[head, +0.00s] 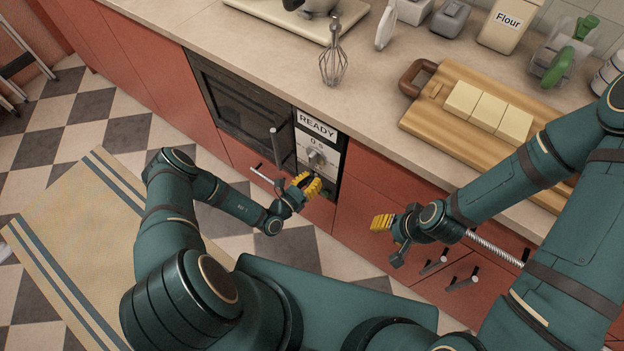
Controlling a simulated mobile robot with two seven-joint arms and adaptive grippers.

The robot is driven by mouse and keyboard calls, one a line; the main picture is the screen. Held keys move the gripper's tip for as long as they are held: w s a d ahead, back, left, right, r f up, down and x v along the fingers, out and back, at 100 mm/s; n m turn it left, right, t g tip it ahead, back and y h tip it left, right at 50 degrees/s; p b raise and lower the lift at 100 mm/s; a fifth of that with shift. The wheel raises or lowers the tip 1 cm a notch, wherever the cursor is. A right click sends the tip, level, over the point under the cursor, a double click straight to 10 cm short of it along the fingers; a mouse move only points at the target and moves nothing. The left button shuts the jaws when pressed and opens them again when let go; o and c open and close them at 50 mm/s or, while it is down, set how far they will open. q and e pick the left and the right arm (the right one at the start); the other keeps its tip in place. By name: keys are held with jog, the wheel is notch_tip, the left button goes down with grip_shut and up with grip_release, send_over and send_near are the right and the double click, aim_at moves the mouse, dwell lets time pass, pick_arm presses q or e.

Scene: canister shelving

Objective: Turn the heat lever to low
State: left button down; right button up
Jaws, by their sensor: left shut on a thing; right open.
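The oven's control panel (318,137) is set in the red cabinet front and reads "READY" and "0 s". A grey knob (316,157) sits in the middle of the panel. My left gripper (312,186), with yellow fingertips, is at the lower part of the panel, below the knob. It is shut on what appears to be the heat lever, which its fingers hide, so I cannot tell the lever's setting. My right gripper (382,222) is open and empty in front of the cabinet, right of the panel.
The dark oven door (235,100) with its upright handle (276,148) is left of the panel. The counter above holds a whisk (333,62), a wooden board (440,120) with pale blocks, and a flour canister (507,22). Cabinet handles (462,280) stick out at lower right.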

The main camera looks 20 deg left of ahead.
pick_arm(q)
jog(key=shift+w+a+n, duration=0.15)
jog(key=shift+n, duration=0.15)
dwell(0.4)
jog(key=n+b, duration=0.1)
jog(key=a+n+b, duration=0.1)
jog(key=n+b, duration=0.1)
jog(key=shift+w+a+f+n+t, duration=0.15)
jog(key=shift+w+a+n+t, duration=0.15)
jog(key=shift+n, duration=0.1)
jog(key=shift+w+a+f+n+b, duration=0.15)
jog(key=shift+a+n, duration=0.1)
jog(key=shift+n, duration=0.45)
jog(key=shift+a+n+b, duration=0.15)
jog(key=shift+a+n, duration=0.05)
jog(key=shift+n, duration=0.5)
jog(key=c, duration=0.8)
grip_release()
jog(key=shift+f, duration=0.1)
send_near(309, 171)
jog(key=v, duration=0.4)
jog(key=shift+s+f, duration=0.2)
